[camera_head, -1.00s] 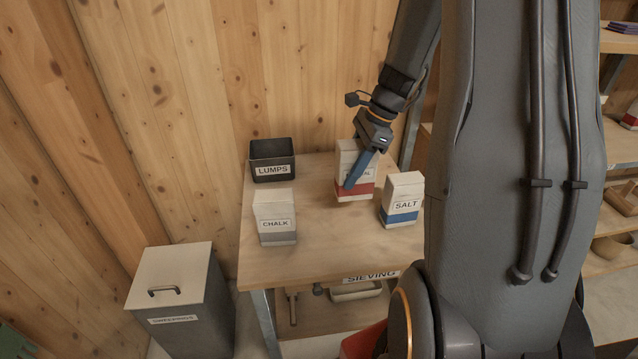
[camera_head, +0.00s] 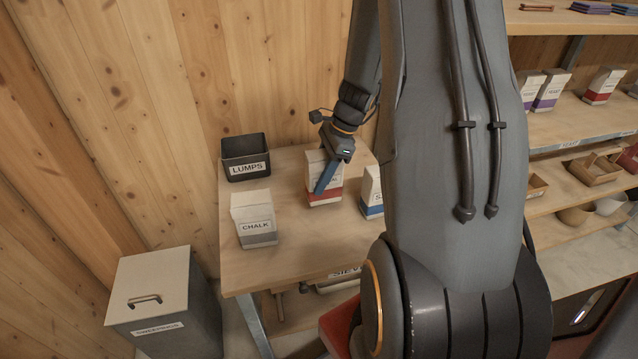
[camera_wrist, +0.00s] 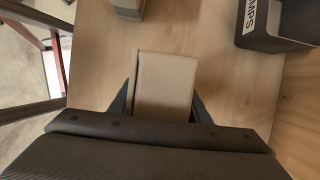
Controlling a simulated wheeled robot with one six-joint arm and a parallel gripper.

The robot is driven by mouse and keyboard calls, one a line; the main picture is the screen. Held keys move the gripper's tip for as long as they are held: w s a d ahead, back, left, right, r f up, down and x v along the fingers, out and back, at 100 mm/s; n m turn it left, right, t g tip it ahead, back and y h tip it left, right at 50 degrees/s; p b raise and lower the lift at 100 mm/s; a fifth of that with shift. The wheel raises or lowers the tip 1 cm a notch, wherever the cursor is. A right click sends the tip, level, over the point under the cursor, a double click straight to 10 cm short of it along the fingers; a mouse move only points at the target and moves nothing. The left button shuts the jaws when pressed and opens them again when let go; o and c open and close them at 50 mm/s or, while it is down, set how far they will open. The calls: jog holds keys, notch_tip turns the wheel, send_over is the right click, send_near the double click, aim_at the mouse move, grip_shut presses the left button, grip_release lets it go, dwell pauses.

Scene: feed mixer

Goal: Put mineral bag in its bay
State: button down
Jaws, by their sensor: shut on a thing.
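The mineral bag (camera_head: 324,187) is a white block with a red band, upright at the sieving table (camera_head: 290,255). Its label is mostly covered by a blue finger. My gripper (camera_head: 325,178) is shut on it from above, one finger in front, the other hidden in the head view. In the wrist view the pale top of the bag (camera_wrist: 163,82) sits between the two fingers. I cannot tell whether its base touches the tabletop. Its bay may be on the shelving (camera_head: 570,130) at the right; no mineral label is readable there.
The chalk bag (camera_head: 254,219) stands front left of the held bag. The salt bag (camera_head: 372,190) stands close on its right, partly hidden by my arm. A black LUMPS bin (camera_head: 245,157) is at the back left. A lidded grey bin (camera_head: 160,300) stands left of the table.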

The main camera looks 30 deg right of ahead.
jog(key=shift+f, duration=1.4)
jog(key=shift+f, duration=0.15)
jog(key=c, duration=1)
grip_release()
